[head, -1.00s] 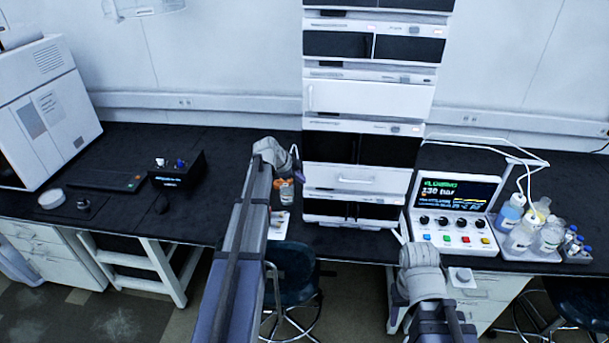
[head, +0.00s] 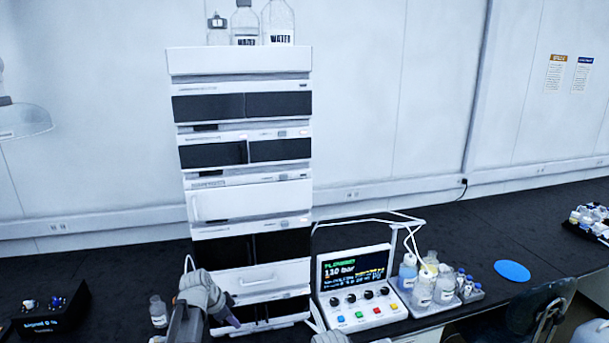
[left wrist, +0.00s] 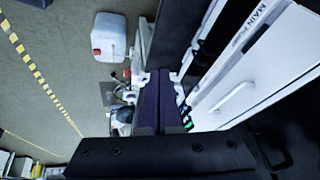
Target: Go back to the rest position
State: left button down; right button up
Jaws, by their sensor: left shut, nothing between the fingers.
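My left gripper (head: 231,316) shows in the head view in front of the lower modules of the chromatography stack (head: 190,210), its purple finger pointing down to the right. In the left wrist view my left gripper (left wrist: 158,100) has its two purple fingers together, with nothing between them. White module fronts lie to the right of the fingers there; I cannot tell the exact gap. Of my right arm only a grey rounded part shows at the bottom edge of the head view; its gripper is out of sight.
The control box (head: 360,288) stands right of the stack, beside a tray of bottles (head: 466,291). A small bottle (head: 158,312) stands left of my left wrist. A blue disc (head: 512,271) lies on the bench (head: 560,215), clear around it. A dark chair (head: 540,315) stands at the front right.

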pick_arm(q)
jog(key=s+d+f+n+g+y+b, duration=0.2)
jog(key=s+d, duration=0.6)
jog(key=s, duration=0.4)
jog(key=s+d+f+n+g+y+b, duration=0.2)
jog(key=s+d+f+n, duration=0.3)
jog(key=s+d, duration=0.3)
jog(key=s, duration=0.4)
jog(key=shift+f+b, duration=0.25)
jog(key=shift+b, duration=0.15)
pick_arm(e)
notch_tip(320, 180, down, 6)
jog(key=shift+r, duration=0.1)
